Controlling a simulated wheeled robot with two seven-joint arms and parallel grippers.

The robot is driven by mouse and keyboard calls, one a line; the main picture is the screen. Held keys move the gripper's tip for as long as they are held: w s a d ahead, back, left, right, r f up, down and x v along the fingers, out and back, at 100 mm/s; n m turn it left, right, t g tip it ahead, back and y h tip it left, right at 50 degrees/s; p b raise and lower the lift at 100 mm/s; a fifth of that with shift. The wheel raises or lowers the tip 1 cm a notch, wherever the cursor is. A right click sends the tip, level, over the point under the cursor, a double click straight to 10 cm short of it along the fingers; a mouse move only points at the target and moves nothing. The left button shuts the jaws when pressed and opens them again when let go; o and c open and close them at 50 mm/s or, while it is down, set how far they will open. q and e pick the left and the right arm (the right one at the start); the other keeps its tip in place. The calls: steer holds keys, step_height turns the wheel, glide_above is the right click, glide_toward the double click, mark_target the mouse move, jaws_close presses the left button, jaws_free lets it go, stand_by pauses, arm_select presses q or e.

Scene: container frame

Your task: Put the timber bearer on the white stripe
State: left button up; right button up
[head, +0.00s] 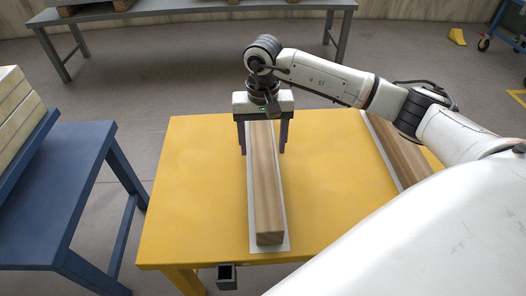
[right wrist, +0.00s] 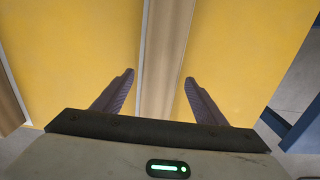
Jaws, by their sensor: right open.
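A long brown timber bearer (head: 266,190) lies lengthwise on the white stripe (head: 284,230) of the yellow table. White shows along both of its long sides in the head view, wider on the right. My right gripper (head: 263,152) is over its far part, pointing down. The fingers are open, one on each side of the timber, with gaps between them and it. The right wrist view shows the timber (right wrist: 160,45) running between the spread fingers, with the white stripe (right wrist: 140,50) along its left side. My left gripper is not in view.
A second timber (head: 402,158) lies near the yellow table's (head: 195,190) right edge, partly hidden by my arm. A blue table (head: 60,190) with pale stacked blocks (head: 18,105) stands at left. A grey bench (head: 190,14) stands behind. The yellow table's left part is clear.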

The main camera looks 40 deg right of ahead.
mark_target(263, 152)
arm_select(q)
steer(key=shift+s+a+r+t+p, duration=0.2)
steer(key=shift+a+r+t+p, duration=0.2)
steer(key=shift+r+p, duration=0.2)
arm_select(e)
step_height(263, 152, up, 6)
steer(key=shift+r, duration=0.2)
